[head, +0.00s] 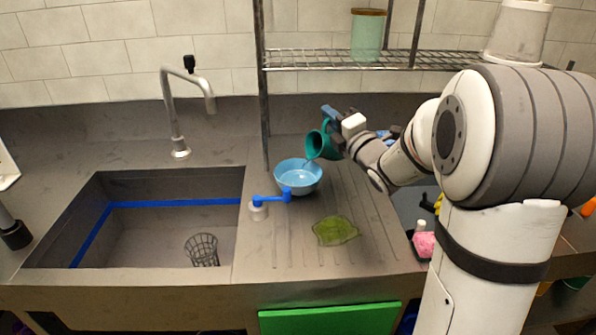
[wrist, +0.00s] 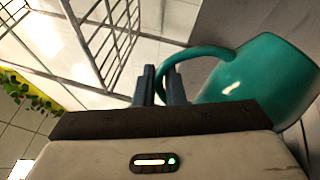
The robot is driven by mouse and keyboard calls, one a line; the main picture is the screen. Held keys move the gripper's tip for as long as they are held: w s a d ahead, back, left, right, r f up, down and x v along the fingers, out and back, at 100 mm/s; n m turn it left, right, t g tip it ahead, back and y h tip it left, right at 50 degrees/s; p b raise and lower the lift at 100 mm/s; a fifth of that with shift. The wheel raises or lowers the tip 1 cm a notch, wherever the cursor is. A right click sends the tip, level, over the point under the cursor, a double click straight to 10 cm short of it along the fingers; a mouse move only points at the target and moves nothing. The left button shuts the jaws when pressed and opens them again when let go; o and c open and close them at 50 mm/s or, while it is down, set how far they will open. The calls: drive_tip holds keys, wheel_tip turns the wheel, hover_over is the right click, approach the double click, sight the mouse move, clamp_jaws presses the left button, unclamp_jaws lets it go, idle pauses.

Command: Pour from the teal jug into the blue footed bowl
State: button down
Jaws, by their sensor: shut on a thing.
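The teal jug (head: 325,144) is tilted in the head view, its mouth facing left and down above the blue footed bowl (head: 298,181). The bowl stands upright on the ribbed drainboard, and its foot is hidden. A pale streak seems to show between the jug's mouth and the bowl's inside, which is light blue. My gripper (head: 333,126) is shut on the jug's handle, up and to the right of the bowl. In the wrist view, the fingers of my gripper (wrist: 163,82) close on the handle of the jug (wrist: 262,82). The jug's inside is hidden.
A green cloth-like item (head: 336,230) lies nearer the front. The sink (head: 140,235) with its faucet (head: 177,110) is left. A wire shelf (head: 345,60) overhangs behind, its post near the bowl.

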drive_tip(key=shift+s+a+n, duration=0.1)
drive_tip(key=shift+a+n, duration=0.15)
drive_tip(key=shift+n, duration=0.05)
idle(0.5)
drive_tip(key=shift+d, duration=0.25)
drive_tip(key=d+m, duration=0.1)
drive_tip(key=m, duration=0.1)
drive_tip(key=w+f+m+b, duration=0.1)
drive_tip(key=shift+w+d+m+h, duration=0.1)
drive_tip(key=shift+d+m+h, duration=0.3)
drive_tip(key=shift+w+d+r+m, duration=0.15)
drive_tip(key=shift+d+m, duration=0.1)
drive_tip(key=shift+m, duration=0.25)
drive_tip(key=shift+w+d+r+m, duration=0.1)
drive_tip(key=shift+w+d+m, duration=0.1)
drive_tip(key=shift+m, duration=0.3)
drive_tip(key=shift+w+d+f+m+h, duration=0.15)
drive_tip(key=shift+d+m+h, duration=0.15)
drive_tip(key=shift+m, duration=0.4)
